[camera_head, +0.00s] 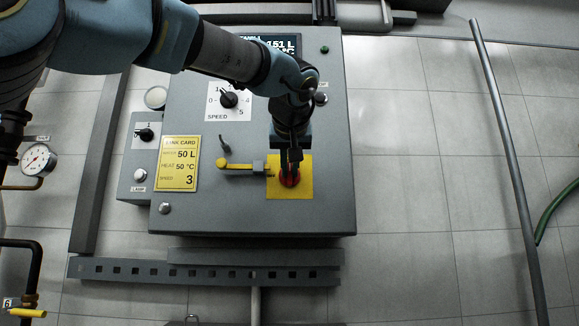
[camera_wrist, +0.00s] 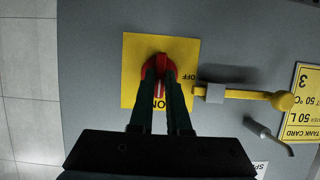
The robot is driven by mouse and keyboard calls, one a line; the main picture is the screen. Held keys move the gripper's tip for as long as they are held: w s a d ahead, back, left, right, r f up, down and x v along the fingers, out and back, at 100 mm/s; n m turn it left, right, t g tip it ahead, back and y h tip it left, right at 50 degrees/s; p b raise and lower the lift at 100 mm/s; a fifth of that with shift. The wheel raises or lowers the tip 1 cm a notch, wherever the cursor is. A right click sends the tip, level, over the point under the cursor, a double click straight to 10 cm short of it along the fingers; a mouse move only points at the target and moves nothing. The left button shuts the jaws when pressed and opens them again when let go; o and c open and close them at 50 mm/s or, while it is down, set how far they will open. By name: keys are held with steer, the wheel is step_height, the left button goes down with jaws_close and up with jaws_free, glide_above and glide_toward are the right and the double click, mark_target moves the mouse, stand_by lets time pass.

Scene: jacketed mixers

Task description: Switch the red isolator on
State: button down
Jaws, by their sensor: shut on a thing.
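The red isolator (camera_head: 289,178) sits on a square yellow plate (camera_head: 304,190) at the lower right of the grey control panel. In the wrist view the red isolator (camera_wrist: 161,64) has its handle upright in the picture, in line with the word ON below it; OFF is printed upside down at the plate's right edge. My gripper (camera_wrist: 162,85) is shut on the handle, one dark finger on each side. My gripper also shows in the head view (camera_head: 290,168), where it hides much of the isolator.
A yellow bar with a round knob (camera_head: 222,166) passes through a grey block beside the plate. A small grey toggle (camera_head: 223,145), a yellow tank card (camera_head: 177,164) and a speed dial (camera_head: 229,99) are further left.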

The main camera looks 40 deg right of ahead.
stand_by(0.4)
steer(key=c, duration=0.9)
jaws_free()
steer(key=b+v, duration=0.1)
steer(key=v, duration=0.9)
steer(key=shift+s+a+r, duration=0.1)
steer(key=shift+s+a, duration=0.15)
